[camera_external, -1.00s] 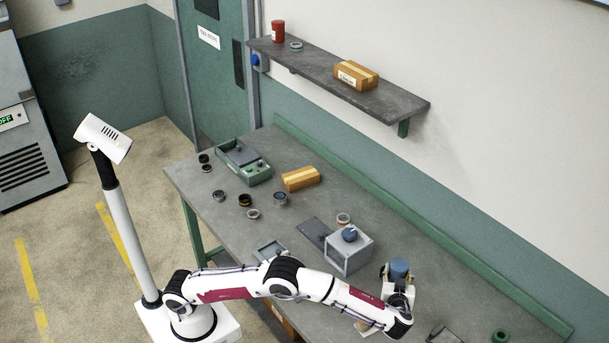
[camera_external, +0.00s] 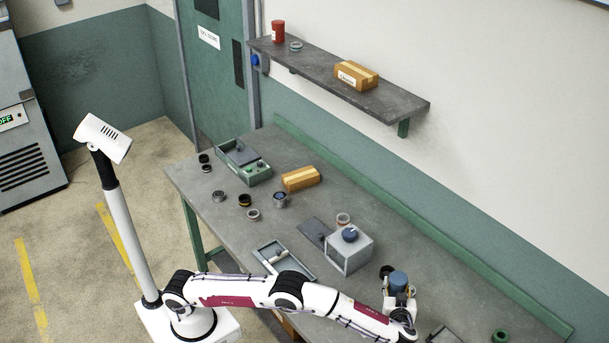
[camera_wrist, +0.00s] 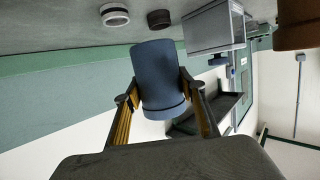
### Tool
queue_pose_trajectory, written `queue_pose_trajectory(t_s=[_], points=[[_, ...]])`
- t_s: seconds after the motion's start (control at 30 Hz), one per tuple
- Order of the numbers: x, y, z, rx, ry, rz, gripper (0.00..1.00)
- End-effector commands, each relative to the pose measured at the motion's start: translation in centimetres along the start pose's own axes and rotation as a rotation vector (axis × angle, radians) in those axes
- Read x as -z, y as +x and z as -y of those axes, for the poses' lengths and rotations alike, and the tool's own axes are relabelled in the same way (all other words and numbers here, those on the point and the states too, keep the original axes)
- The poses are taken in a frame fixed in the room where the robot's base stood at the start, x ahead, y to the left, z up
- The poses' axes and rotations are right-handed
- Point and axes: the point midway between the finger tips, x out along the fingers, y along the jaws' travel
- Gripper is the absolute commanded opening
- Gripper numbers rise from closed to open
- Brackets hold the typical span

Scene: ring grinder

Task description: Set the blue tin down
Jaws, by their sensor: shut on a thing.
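The blue tin (camera_external: 399,280) is between the fingers of my gripper (camera_external: 398,289), over the right part of the workbench (camera_external: 222,225). In the wrist view the blue tin (camera_wrist: 158,75) fills the space between the two fingers of my gripper (camera_wrist: 160,92), which press on its sides. I cannot tell whether the tin touches the bench top.
A grey box with a blue knob (camera_external: 349,251) stands left of my gripper. A small dark ring (camera_external: 386,271) lies close behind the tin. A grey tray (camera_external: 284,262), a cardboard box (camera_external: 301,178) and several rings are farther left.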

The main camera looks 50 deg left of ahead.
Motion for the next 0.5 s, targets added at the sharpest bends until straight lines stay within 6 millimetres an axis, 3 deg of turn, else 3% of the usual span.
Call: queue_pose_trajectory(t_s=[0.3, 0.5], points=[[-3.9, 1.2, 0.0, 0.0, 0.001, 0.0, 0.14], [-4.8, 1.5, 0.0, -0.001, 0.0, 0.0, 0.14]])
